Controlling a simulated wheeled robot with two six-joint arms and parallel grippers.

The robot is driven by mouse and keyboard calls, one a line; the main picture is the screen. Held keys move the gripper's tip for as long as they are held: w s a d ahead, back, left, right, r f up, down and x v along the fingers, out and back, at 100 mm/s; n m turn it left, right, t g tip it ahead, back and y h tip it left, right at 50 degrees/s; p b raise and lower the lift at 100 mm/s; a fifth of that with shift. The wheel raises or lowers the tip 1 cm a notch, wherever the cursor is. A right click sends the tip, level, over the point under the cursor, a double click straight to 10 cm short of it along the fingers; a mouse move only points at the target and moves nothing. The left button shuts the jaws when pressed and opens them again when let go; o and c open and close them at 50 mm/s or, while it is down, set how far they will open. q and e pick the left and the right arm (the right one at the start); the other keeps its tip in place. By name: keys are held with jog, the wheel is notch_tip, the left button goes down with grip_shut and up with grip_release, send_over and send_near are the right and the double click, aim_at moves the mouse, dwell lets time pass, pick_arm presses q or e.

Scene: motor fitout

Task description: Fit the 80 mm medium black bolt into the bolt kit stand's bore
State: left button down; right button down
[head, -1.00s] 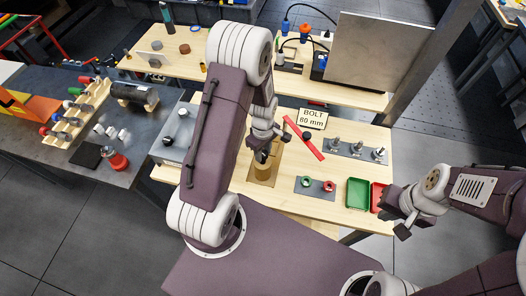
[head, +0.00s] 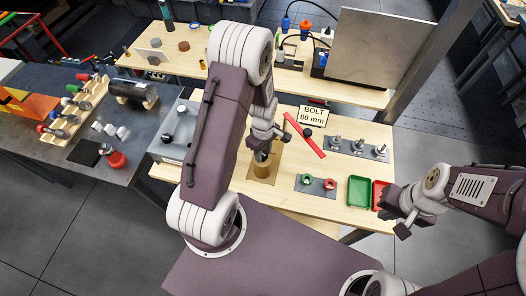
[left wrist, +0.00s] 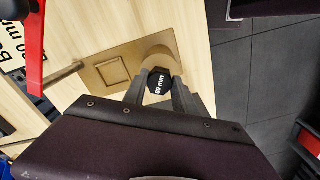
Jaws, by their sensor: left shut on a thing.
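My left gripper (head: 262,144) is over the brown bolt kit stand (head: 262,172) on the wooden bench. In the left wrist view my left gripper (left wrist: 158,92) has its two fingers closed on the sides of a black hexagonal bolt head (left wrist: 157,84) marked "80 mm". The bolt's shank is hidden under its head. The stand's tan round top (left wrist: 157,52) is just beyond the bolt head, with a flat brown plate (left wrist: 120,70) beside it. The bore is hidden, so I cannot tell how deep the bolt sits. My right gripper (head: 394,213) hangs by the bench's right edge, its fingers unclear.
A red bar (head: 304,137) lies by the "BOLT 80 mm" sign (head: 313,115). A grey plate with several bolts (head: 358,148), a plate with green and red rings (head: 316,186), and a green tray (head: 359,191) are to the right. A grey block (head: 172,143) is left.

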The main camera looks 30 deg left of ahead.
pick_arm(q)
jog(key=shift+f+b, duration=0.75)
jog(key=shift+f, duration=0.2)
dwell(0.3)
jog(key=c, duration=0.9)
grip_release()
jog(key=shift+r, duration=0.1)
jog(key=shift+r, duration=0.35)
notch_tip(320, 180, up, 8)
jog(key=shift+r+b, duration=0.15)
jog(key=shift+b, duration=0.4)
